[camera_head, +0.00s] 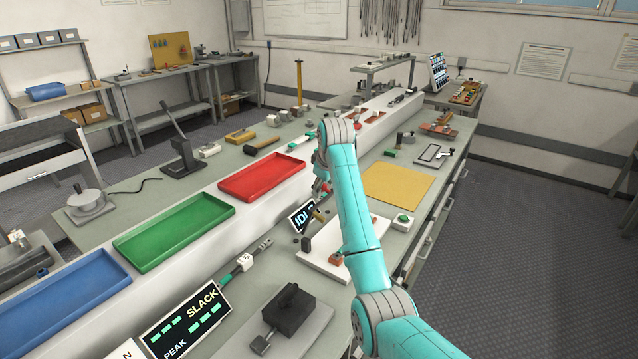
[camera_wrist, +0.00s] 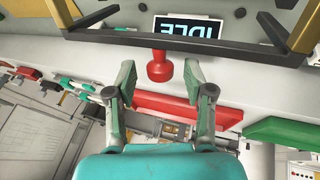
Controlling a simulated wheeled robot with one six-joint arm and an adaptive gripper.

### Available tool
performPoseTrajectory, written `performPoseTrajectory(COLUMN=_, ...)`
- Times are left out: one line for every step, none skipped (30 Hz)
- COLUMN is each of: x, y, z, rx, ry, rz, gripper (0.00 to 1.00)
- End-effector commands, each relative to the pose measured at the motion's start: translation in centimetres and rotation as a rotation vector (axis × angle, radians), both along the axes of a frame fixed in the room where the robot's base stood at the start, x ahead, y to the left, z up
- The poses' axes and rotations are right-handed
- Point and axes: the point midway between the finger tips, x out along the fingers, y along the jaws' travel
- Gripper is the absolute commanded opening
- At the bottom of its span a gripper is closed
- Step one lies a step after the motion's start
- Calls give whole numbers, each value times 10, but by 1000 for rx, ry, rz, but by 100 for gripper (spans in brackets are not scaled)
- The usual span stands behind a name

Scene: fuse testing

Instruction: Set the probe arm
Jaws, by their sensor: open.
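The tester beside the "IDLE" display (camera_head: 303,216) has a white base (camera_head: 345,250) and a small tan-and-dark lever-like part (camera_head: 318,215), which may be the probe arm. In the wrist view a dark crossbar (camera_wrist: 185,42) with gold side pieces spans the top, just in front of the "IDLE" display (camera_wrist: 187,27). A red knob (camera_wrist: 159,68) hangs below the bar. My gripper (camera_wrist: 158,82) is open, with its two fingertips on either side of the knob; I cannot tell whether they touch it. In the head view my arm partly hides the gripper and tester.
Red (camera_head: 262,177), green (camera_head: 174,231) and blue (camera_head: 70,299) trays line the raised white ledge to the left. A dark block (camera_head: 291,309) stands in front.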

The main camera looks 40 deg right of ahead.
Motion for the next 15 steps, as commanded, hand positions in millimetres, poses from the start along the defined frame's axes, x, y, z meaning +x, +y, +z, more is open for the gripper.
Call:
performPoseTrajectory(x=0, y=0, z=-1, rx=0, ry=0, rz=0, gripper=53)
performPoseTrajectory(x=-1, y=0, z=-1, rx=0, ry=0, rz=0, gripper=53)
performPoseTrajectory(x=-1, y=-1, z=-2, rx=0, ry=0, rz=0, gripper=53)
performPoseTrajectory(x=-1, y=0, z=-2, rx=0, ry=0, rz=0, gripper=53)
performPoseTrajectory(x=0, y=0, z=-2, rx=0, ry=0, rz=0, gripper=53)
performPoseTrajectory(x=0, y=0, z=-2, rx=0, ry=0, rz=0, gripper=53)
performPoseTrajectory(x=0, y=0, z=-2, rx=0, ry=0, rz=0, gripper=53)
performPoseTrajectory(x=0, y=0, z=-2, rx=0, ry=0, rz=0, gripper=53)
performPoseTrajectory(x=0, y=0, z=-2, rx=0, ry=0, rz=0, gripper=48)
performPoseTrajectory(x=0, y=0, z=-2, rx=0, ry=0, rz=0, gripper=40)
performPoseTrajectory(x=0, y=0, z=-2, rx=0, ry=0, rz=0, gripper=33)
performPoseTrajectory(x=0, y=0, z=-2, rx=0, ry=0, rz=0, gripper=23)
performPoseTrajectory(x=0, y=0, z=-2, rx=0, ry=0, rz=0, gripper=15)
performPoseTrajectory(x=0, y=0, z=-2, rx=0, ry=0, rz=0, gripper=8)
performPoseTrajectory(x=0, y=0, z=-2, rx=0, ry=0, rz=0, gripper=0)
